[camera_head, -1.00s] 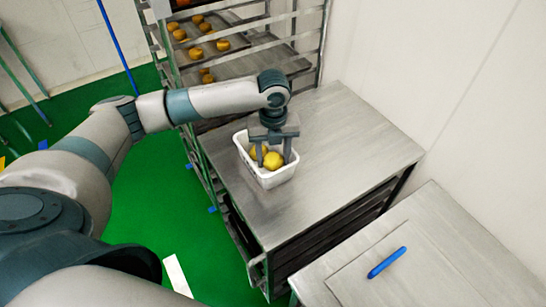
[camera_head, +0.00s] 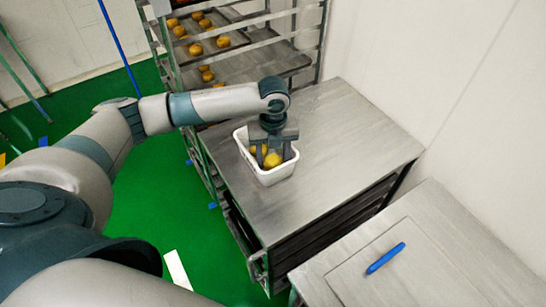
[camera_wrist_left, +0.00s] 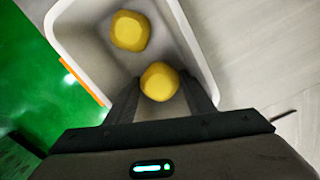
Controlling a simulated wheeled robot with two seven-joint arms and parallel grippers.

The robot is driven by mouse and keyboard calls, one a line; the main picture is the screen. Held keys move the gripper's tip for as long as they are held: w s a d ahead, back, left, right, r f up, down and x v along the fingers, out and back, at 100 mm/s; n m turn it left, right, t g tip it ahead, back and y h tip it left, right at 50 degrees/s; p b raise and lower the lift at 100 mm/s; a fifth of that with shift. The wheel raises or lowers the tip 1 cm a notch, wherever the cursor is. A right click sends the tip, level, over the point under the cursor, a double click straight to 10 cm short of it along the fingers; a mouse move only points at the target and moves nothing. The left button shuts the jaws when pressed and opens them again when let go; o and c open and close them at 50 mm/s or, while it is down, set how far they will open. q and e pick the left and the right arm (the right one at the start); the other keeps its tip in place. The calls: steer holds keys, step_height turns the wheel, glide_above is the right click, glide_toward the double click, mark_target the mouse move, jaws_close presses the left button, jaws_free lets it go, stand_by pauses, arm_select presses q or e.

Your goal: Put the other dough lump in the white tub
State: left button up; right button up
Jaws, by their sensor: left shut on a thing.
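The white tub (camera_head: 266,178) stands on the steel table top near its left edge. My left gripper (camera_head: 272,158) points down into the tub. It is shut on a yellow dough lump (camera_wrist_left: 159,82), which shows between its fingers in the left wrist view. A second yellow dough lump (camera_wrist_left: 130,31) lies in the tub beside the held one, apart from it. In the head view the two lumps are partly hidden by the fingers. I cannot tell whether the held lump touches the tub floor. My right gripper is not in view.
A rack with trays (camera_head: 262,62) of several yellow lumps stands behind the steel table (camera_head: 350,140). The table is clear to the right of the tub. A blue pen-like object (camera_head: 386,258) lies on a nearer table at the lower right. A wall closes off the right.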

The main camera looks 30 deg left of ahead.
mark_target(274, 158)
arm_select(q)
steer(key=o, duration=0.8)
steer(key=shift+r+b, duration=1.95)
steer(key=shift+r, duration=4.7)
